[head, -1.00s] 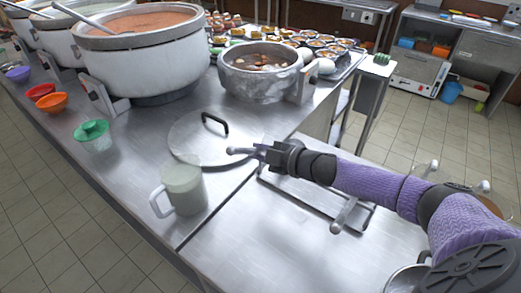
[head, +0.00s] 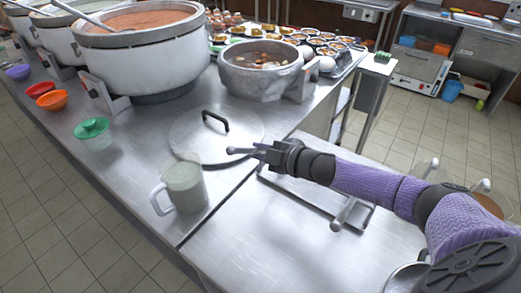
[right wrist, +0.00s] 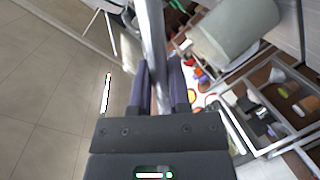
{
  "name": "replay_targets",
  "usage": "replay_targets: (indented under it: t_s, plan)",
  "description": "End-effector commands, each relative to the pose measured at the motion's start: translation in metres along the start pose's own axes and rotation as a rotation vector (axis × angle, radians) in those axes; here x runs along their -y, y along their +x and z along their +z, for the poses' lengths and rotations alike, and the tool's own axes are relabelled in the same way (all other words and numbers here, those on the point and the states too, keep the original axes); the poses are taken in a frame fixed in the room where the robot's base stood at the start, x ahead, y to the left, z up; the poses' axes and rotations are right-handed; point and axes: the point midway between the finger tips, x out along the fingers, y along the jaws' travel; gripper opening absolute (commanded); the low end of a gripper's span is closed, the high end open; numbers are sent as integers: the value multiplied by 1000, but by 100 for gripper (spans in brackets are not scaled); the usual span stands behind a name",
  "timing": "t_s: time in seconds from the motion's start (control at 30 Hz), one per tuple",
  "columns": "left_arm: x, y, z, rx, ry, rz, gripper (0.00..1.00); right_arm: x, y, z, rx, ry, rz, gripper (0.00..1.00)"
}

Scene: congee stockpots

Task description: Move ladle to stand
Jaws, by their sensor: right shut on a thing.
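My right gripper (head: 268,153) is over the counter beside the round steel lid. It is shut on the ladle, whose thin metal handle (head: 238,150) pokes out to the left of the fingers. In the right wrist view the ladle's shiny handle (right wrist: 153,45) runs between the dark fingers of the gripper (right wrist: 156,90). The ladle's bowl cannot be made out for sure. A low metal frame (head: 300,195), perhaps the stand, lies on the counter under my right arm, with a rounded rod end (head: 345,213) near it. My left gripper is out of view.
A steel lid (head: 215,135) with a black handle lies left of my gripper. Large stockpots (head: 145,60) and a smaller pot (head: 260,78) stand behind.

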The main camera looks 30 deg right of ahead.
Motion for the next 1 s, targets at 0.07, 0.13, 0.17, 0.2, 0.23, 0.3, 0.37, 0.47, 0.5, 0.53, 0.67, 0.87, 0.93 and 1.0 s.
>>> replay_targets:
  t_s: [0.07,0.13,0.17,0.2,0.23,0.3,0.37,0.47,0.5,0.53,0.67,0.87,0.93,1.0]
  plan:
    - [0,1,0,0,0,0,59,1,0,0,0,-1,0,27]
    - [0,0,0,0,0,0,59,0,0,0,0,-1,0,41]
    - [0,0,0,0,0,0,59,0,0,0,0,-1,0,48]
    - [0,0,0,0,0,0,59,0,0,0,0,-1,0,56]
    - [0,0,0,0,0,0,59,0,0,0,0,0,0,63]
    - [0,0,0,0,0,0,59,0,0,0,0,0,0,63]
    - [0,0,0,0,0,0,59,0,0,0,0,0,0,63]
    - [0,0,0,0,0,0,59,0,0,0,1,1,0,63]
    - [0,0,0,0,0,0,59,0,-1,0,1,1,0,63]
    - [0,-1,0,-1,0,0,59,1,-3,1,1,1,-1,63]
    - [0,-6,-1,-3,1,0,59,1,-18,0,3,3,-2,63]
    - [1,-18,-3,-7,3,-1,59,0,-54,-1,3,0,-4,63]
    - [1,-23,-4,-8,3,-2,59,0,-67,-1,3,3,-3,63]
    - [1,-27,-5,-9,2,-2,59,-1,-78,-1,2,1,-4,63]
